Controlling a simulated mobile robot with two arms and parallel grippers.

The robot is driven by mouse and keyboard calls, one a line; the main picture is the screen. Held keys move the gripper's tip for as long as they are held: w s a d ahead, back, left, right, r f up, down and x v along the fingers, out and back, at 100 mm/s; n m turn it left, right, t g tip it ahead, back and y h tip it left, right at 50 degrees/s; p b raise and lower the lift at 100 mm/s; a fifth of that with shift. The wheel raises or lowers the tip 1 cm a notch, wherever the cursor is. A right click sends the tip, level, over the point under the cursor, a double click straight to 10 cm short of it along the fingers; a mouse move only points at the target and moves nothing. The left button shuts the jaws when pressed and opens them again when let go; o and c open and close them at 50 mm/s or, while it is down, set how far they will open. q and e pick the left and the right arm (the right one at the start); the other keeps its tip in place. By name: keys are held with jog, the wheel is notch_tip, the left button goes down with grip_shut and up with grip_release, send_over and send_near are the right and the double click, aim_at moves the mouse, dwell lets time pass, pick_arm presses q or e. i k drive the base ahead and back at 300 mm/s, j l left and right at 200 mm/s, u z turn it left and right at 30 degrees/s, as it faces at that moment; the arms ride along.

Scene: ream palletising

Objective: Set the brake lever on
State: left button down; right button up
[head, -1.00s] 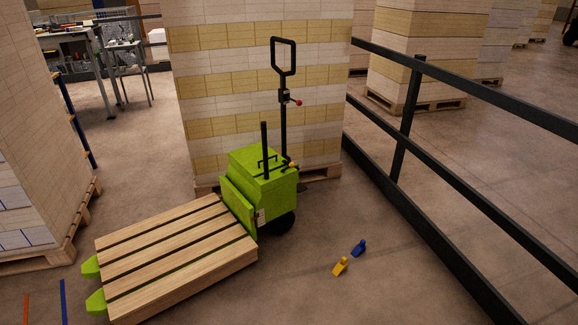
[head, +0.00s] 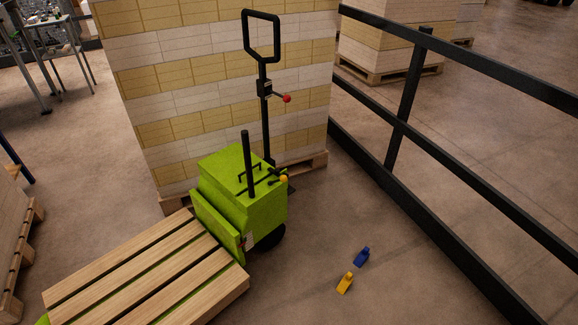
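A green pallet truck (head: 246,199) stands in the middle of the head view, with its forks under an empty wooden pallet (head: 150,275). Its black tiller (head: 265,113) rises upright to a loop handle (head: 262,37). A short lever with a red knob (head: 287,99) sticks out to the right from the tiller, just below the loop. A second lever with an orange-yellow knob (head: 283,178) sits low on the green body's top, at its right side. I cannot tell from the picture which one is the brake lever. Neither of my grippers is in view.
A tall stack of reams (head: 190,90) stands close behind the truck. A black railing (head: 420,145) runs along the right. A blue object (head: 362,257) and a yellow object (head: 345,283) lie on the floor right of the truck. The floor around them is clear.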

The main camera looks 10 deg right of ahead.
aim_at(283, 178)
jog(key=i+l, duration=0.65)
jog(key=l, duration=0.15)
jog(key=i+l, duration=0.6)
jog(key=l, duration=0.2)
